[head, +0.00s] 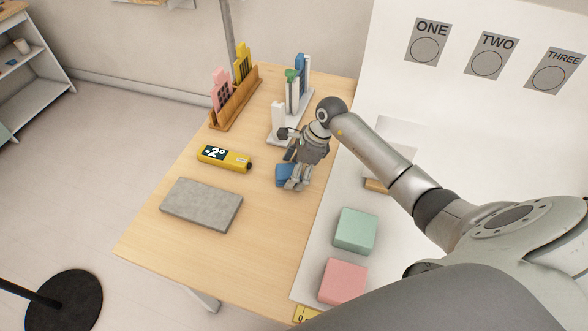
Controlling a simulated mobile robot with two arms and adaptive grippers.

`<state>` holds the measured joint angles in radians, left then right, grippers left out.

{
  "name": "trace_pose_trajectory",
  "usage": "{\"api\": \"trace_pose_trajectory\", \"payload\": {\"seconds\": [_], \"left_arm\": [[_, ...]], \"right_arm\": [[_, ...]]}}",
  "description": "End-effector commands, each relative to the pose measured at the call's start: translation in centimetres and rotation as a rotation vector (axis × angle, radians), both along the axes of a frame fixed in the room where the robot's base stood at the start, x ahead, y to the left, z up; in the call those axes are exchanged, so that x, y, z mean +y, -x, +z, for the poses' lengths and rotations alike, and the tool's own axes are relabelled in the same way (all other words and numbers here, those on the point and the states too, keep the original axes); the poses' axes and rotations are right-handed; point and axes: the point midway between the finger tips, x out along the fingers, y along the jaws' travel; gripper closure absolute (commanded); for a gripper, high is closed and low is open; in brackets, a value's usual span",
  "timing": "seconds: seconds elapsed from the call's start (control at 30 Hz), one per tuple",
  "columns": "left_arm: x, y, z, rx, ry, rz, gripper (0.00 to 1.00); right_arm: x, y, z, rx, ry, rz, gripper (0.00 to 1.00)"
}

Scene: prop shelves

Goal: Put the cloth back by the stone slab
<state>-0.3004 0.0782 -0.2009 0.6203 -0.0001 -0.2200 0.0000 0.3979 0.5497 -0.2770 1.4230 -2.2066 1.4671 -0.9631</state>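The stone slab (201,204) is a flat grey block lying on the left front part of the wooden table. A small blue thing (283,174), probably the cloth, is at the fingers of my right gripper (296,183), to the right of the slab. My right gripper points down over the table, close to its right edge. Its fingers partly cover the blue thing, so I cannot tell whether they are shut on it or only beside it. My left gripper is not in view.
A yellow device (225,158) reading "-2°" lies behind the slab. A wooden rack (236,103) and a white stand (290,128) with upright items are farther back. Green (355,230) and pink (343,281) blocks sit on the white surface at right. Table between slab and gripper is clear.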

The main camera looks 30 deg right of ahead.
Motion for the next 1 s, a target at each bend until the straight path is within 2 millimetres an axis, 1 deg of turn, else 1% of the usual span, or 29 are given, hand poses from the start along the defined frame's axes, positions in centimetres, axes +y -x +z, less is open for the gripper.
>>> {"api": "trace_pose_trajectory", "payload": {"seconds": [0.23,0.33,0.37,0.47,0.8,0.9,1.0], "left_arm": [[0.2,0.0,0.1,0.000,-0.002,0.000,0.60],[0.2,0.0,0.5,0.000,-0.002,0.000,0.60],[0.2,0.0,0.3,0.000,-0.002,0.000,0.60],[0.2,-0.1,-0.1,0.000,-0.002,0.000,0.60],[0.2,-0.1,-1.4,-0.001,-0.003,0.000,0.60],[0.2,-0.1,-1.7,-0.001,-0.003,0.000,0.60],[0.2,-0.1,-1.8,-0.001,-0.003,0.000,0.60]], "right_arm": [[0.0,0.0,0.1,0.000,0.000,0.000,0.21],[0.1,0.0,0.5,0.001,-0.001,-0.001,0.21],[-0.1,0.0,0.6,-0.002,0.000,-0.001,0.21],[-0.8,0.2,2.0,-0.004,0.003,0.000,0.21],[-3.3,1.5,8.6,-0.004,0.003,0.000,0.21],[-3.8,1.7,10.0,-0.002,0.001,-0.001,0.21],[-4.0,1.9,10.9,-0.001,0.000,0.000,0.21]]}}
